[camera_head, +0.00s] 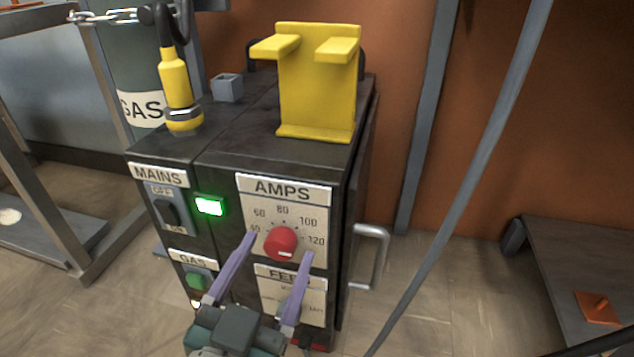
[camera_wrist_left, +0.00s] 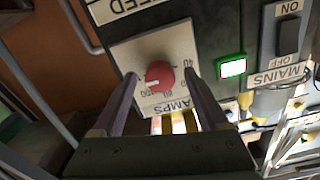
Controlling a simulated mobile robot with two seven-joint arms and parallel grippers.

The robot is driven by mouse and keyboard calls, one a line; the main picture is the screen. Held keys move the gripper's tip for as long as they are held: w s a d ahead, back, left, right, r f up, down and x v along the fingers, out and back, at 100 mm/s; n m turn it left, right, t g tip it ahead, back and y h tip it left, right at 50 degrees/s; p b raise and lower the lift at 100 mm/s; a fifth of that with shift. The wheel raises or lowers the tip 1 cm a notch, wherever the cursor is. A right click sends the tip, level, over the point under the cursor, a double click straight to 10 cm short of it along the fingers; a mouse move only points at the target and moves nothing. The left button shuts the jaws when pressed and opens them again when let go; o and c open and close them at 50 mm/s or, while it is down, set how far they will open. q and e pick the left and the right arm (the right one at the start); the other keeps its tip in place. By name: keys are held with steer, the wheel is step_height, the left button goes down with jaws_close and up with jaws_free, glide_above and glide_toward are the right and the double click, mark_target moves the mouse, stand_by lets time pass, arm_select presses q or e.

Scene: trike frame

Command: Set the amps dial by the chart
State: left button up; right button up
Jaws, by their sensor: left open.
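The red amps dial (camera_head: 281,242) sits on the AMPS scale plate (camera_head: 305,192) on the front of the dark welder cabinet. It also shows in the left wrist view (camera_wrist_left: 162,75), where the scale is upside down. There its white mark lies toward the left, near the 100 side; the exact reading is unclear. In the head view the mark is low on the knob. My left gripper (camera_head: 279,247) is open, with one purple finger on each side of the dial. Whether a finger touches it, I cannot tell. No chart is identifiable.
A MAINS switch (camera_head: 171,212) and a lit green lamp (camera_head: 209,206) are left of the dial. A FEED plate (camera_head: 285,285) is below, partly hidden by my fingers. A yellow bracket (camera_head: 315,95) stands on top. A grey handle (camera_head: 377,250) sticks out at right.

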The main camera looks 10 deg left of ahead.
arm_select(q)
steer(key=shift+s, duration=0.3)
steer(key=s+p, duration=0.3)
steer(key=s, duration=0.6)
steer(key=shift+s+a, duration=0.15)
steer(key=shift+s, duration=0.05)
